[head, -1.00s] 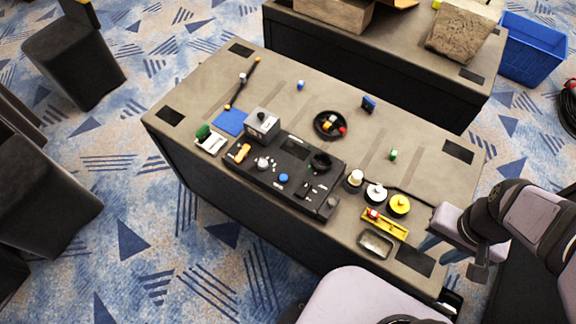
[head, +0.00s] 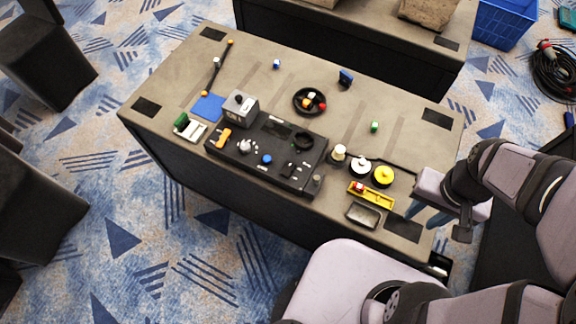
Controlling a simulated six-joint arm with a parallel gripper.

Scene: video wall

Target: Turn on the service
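A black control panel (head: 275,138) lies along the near side of the grey table. It carries an orange handle (head: 225,136), a grey knob (head: 244,147), a blue button (head: 267,159), a black ring-shaped part (head: 303,141), small switches (head: 289,169) and a short upright post (head: 317,180) at its right end. A grey box (head: 240,106) with a dark knob stands at its back left edge. No label or lit lamp is readable. My gripper (head: 429,210) is at the table's right end, apart from the panel. Its bluish fingers look spread and empty.
The table (head: 400,150) also bears a black round tray (head: 296,98), white and yellow discs (head: 383,174), a yellow tray (head: 364,195), a metal dish (head: 362,216) and a blue pad (head: 208,107). A second table (head: 340,35) stands behind.

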